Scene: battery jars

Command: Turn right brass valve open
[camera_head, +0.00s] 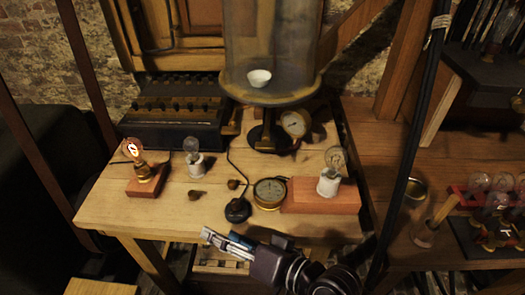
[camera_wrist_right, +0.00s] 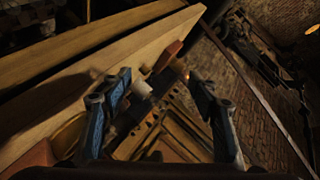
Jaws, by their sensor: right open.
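My right gripper (camera_head: 208,236) is in front of the table's front edge, its fingers pointing left. In the right wrist view (camera_wrist_right: 158,76) its two fingers stand apart with nothing held between them. Two small dark knob-like pieces sit on the tabletop, a left one (camera_head: 196,196) and a right one (camera_head: 233,184). They may be the brass valves, but they are too small to tell how they are turned. The right gripper is apart from both, nearer the camera. My left gripper is not in view.
A black device (camera_head: 237,210) is near the front edge. A dark pole (camera_head: 405,165) stands at the right.

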